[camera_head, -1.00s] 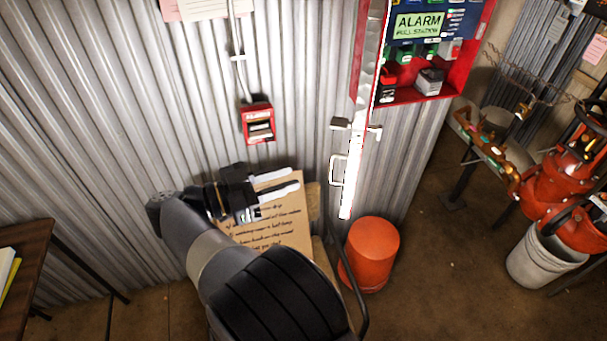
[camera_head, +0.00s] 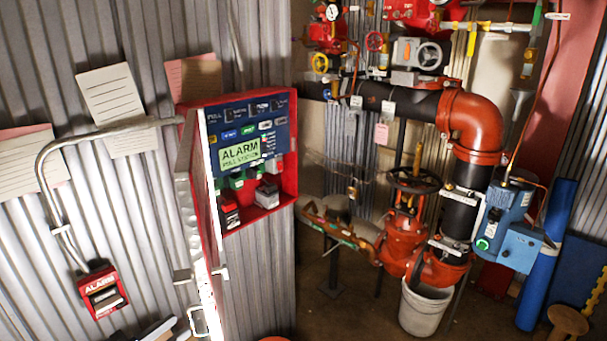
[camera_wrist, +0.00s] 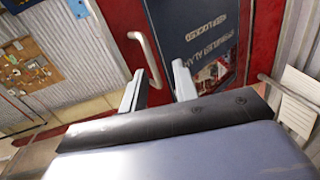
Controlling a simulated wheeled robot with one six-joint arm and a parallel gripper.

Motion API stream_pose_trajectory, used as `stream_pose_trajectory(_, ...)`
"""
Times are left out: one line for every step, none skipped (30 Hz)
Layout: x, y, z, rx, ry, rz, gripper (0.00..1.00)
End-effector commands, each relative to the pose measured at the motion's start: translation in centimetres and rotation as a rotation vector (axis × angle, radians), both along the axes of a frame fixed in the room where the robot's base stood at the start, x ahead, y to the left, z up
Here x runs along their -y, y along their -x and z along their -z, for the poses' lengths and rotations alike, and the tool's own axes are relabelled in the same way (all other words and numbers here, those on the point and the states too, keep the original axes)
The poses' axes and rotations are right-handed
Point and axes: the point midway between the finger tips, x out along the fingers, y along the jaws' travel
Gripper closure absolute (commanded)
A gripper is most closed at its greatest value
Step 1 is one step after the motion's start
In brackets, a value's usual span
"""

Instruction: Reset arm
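My gripper (camera_wrist: 158,85) shows in the wrist view with its two pale fingers apart and nothing held between them. Beyond the fingers is a red cabinet door (camera_wrist: 112,20) with a dark printed panel and a pale bar handle (camera_wrist: 150,58). The handle's lower end appears in the gap between the fingers; I cannot tell how far beyond them it is. In the head view, only a pale part at the bottom left edge may be my gripper; most of my arm is out of frame.
The red alarm cabinet (camera_head: 290,185) stands open on the corrugated wall, its door (camera_head: 205,215) swung outward. A red alarm pull box (camera_head: 102,292) is at left. Red valves and pipes (camera_head: 475,125), a white bucket (camera_head: 424,308) and a blue cylinder (camera_head: 545,255) are at right.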

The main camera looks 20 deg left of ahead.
Motion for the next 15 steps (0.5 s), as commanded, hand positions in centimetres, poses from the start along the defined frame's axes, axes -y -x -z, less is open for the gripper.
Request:
stream_pose_trajectory(0.3, -1.0, -0.2, 0.000, 0.001, 0.002, 0.71)
stream_pose_trajectory(0.4, -1.4, -0.2, 0.000, 0.002, 0.003, 0.71)
stream_pose_trajectory(0.5, -2.0, -0.2, 0.000, 0.002, 0.002, 0.71)
stream_pose_trajectory(0.6, -2.4, -0.2, -0.001, 0.002, 0.001, 0.71)
stream_pose_trajectory(0.7, -2.7, -0.1, 0.000, 0.002, 0.002, 0.71)
stream_pose_trajectory(0.8, -3.2, -0.1, 0.000, 0.001, 0.002, 0.71)
stream_pose_trajectory(0.9, -3.4, -0.1, 0.000, 0.001, 0.001, 0.71)
stream_pose_trajectory(0.9, -3.6, -0.1, 0.000, 0.001, 0.000, 0.71)
stream_pose_trajectory(1.0, -3.5, 0.0, 0.000, 0.000, -0.007, 0.71)
stream_pose_trajectory(1.0, -3.5, 0.0, 0.000, 0.000, -0.010, 0.71)
stream_pose_trajectory(1.0, -3.6, 0.0, 0.000, 0.000, -0.011, 0.71)
stream_pose_trajectory(1.1, -3.6, 0.0, 0.000, 0.000, -0.013, 0.71)
stream_pose_trajectory(1.1, -3.6, 0.0, 0.000, 0.000, -0.014, 0.71)
stream_pose_trajectory(1.1, -3.6, 0.0, 0.000, 0.000, -0.014, 0.71)
stream_pose_trajectory(1.1, -3.6, 0.0, 0.000, 0.000, -0.015, 0.71)
